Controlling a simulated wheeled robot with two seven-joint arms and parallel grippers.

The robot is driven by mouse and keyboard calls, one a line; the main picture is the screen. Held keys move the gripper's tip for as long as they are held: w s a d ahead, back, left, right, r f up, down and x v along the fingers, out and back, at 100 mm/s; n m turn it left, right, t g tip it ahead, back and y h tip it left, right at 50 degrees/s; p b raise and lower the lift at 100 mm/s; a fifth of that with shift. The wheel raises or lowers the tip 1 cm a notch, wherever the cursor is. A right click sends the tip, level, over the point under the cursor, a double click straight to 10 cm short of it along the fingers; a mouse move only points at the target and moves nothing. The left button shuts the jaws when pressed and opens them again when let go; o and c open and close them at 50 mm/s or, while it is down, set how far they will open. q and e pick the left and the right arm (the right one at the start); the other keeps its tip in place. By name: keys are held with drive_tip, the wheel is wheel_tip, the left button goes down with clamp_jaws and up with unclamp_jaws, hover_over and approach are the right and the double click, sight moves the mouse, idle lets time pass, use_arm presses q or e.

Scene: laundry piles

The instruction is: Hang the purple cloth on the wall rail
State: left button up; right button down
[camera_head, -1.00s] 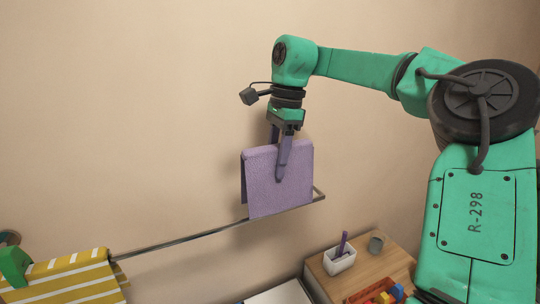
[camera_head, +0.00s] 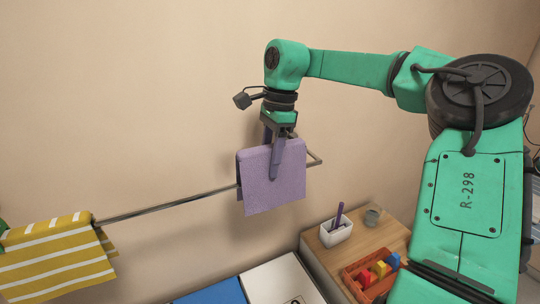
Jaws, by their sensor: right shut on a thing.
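The purple cloth (camera_head: 272,182) hangs folded over, with its two sides down, at the right end of the wall rail (camera_head: 165,205). My right gripper (camera_head: 276,172) points down and is shut on the top of the purple cloth, with one finger in front of it. The cloth's lower part overlaps the rail in the picture. I cannot tell whether the cloth's fold touches the rail. My left gripper is not clearly visible; only a small green piece shows at the left edge.
A yellow and white striped cloth (camera_head: 58,262) hangs on the rail's left part. The rail between the cloths is bare.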

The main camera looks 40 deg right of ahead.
drive_tip(key=shift+f+b, duration=1.1)
drive_tip(key=shift+f, duration=1.2)
drive_tip(key=shift+c, duration=1.4)
unclamp_jaws()
drive_tip(key=r, duration=0.5)
drive_tip(key=d+r, duration=0.1)
drive_tip(key=r, duration=0.3)
drive_tip(key=d+r, duration=0.1)
drive_tip(key=r, duration=0.4)
drive_tip(key=shift+s+r+p, duration=0.3)
drive_tip(key=shift+s+p, duration=0.1)
drive_tip(key=shift+f, duration=0.1)
